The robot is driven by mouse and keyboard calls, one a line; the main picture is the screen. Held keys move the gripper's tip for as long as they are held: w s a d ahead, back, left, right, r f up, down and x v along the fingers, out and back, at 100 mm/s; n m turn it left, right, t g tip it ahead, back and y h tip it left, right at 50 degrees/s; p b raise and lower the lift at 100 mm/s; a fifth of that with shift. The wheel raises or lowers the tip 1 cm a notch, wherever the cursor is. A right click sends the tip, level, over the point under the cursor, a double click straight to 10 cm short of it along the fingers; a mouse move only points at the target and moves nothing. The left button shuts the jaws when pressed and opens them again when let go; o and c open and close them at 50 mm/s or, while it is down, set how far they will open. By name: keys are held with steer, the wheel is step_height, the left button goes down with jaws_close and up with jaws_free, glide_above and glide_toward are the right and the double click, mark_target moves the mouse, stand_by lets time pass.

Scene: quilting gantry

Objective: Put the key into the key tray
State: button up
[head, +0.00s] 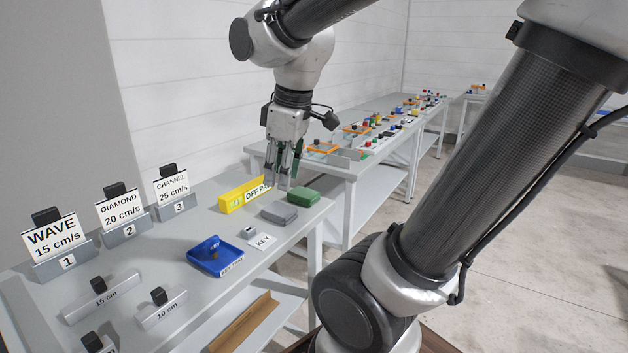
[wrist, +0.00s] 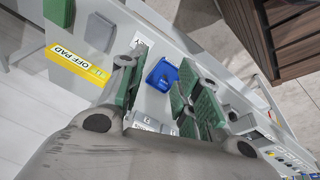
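The blue key tray (head: 198,262) sits on the grey table, with a white label on its front edge. A small dark knobbed piece (head: 214,246), which looks like the key, stands inside it. Right of the tray, a small grey block (head: 249,232) sits by a white KEY label (head: 263,241). My gripper (head: 283,182) hangs above the table's back right, near the yellow OFF PAD block. In the wrist view, its green-padded fingers (wrist: 162,72) are apart with nothing between them. The tray (wrist: 161,70) shows beyond them; I cannot make out the key there.
The yellow OFF PAD block (head: 236,199), a green block (head: 303,196) and a grey block (head: 279,212) stand near my gripper. Several black-knobbed cards, such as the WAVE card (head: 54,238), stand at left. A second table (head: 345,172) with many small parts is behind.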

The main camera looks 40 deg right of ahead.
steer(key=s+d+m+t, duration=0.1)
steer(key=s+d+m, duration=0.2)
steer(key=s+m, duration=0.3)
steer(key=shift+s+f+m+t, duration=0.3)
steer(key=shift+s+m, duration=0.1)
steer(key=shift+m, duration=0.1)
